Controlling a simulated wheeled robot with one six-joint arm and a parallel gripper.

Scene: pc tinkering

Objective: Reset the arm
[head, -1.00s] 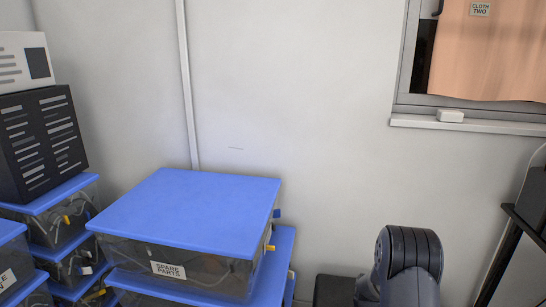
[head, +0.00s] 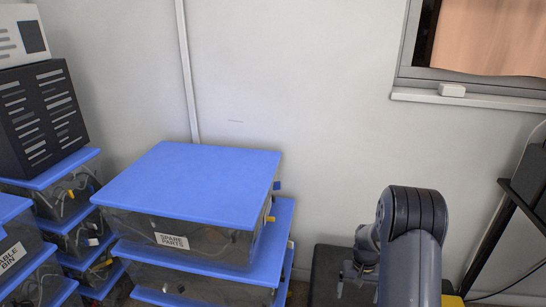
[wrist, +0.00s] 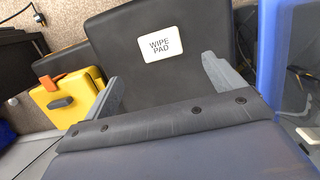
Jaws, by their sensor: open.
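My arm (head: 412,225) rises at the lower right of the head view, with its bent joint in front of the wall. My gripper (wrist: 160,90) shows in the wrist view as two grey fingers spread apart, with nothing between them. Beyond the fingers is a dark pad (wrist: 135,55) with a white label reading WIPE PAD. The fingertips are hidden from the head view.
Clear bins with blue lids (head: 190,185) stand stacked at the left, one labelled SPARE PARTS. A black box (head: 42,118) sits on another stack. A dark rack (head: 527,195) is at the right. A yellow case (wrist: 70,98) lies left of the pad.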

